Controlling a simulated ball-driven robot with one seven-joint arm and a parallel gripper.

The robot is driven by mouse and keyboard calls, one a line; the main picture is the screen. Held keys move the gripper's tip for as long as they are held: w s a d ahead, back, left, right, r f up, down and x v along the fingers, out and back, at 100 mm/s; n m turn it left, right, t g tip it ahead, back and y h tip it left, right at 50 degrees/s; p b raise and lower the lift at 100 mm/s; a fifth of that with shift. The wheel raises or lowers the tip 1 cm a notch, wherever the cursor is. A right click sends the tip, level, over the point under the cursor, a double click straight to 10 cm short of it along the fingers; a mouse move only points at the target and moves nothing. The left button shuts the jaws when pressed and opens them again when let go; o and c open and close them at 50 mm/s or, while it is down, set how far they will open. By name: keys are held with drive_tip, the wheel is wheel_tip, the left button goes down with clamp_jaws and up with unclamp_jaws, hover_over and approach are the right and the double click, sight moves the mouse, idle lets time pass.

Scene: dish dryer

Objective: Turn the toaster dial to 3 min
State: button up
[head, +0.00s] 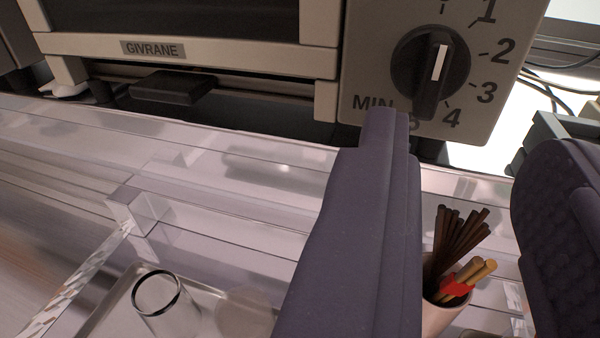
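The toaster (330,50) is a beige box with a dark glass front and a GIVRANE label. Its round black dial (428,70) sits on the panel at the upper right. The dial's white mark points up, close to the top tick, not at the 3 (487,93) on its lower right. My gripper (466,130) is open, with nothing visible between its two purple-grey fingers. The left finger's tip is just below the dial and hides part of the MIN lettering and the 5. The right finger is at the right edge. I cannot tell whether the left finger touches the panel.
A clear dish dryer (250,150) fills the space below. A cup (440,318) of dark and light sticks stands between the fingers' lower parts, partly hidden. A drinking glass (160,300) is at the lower left. Cables (560,68) lie to the right of the toaster.

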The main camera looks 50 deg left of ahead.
sight(435, 78)
drive_tip(key=b+x, duration=0.1)
drive_tip(key=x, duration=0.6)
drive_tip(key=shift+w+a, duration=0.15)
drive_tip(key=shift+a, duration=0.15)
clamp_jaws()
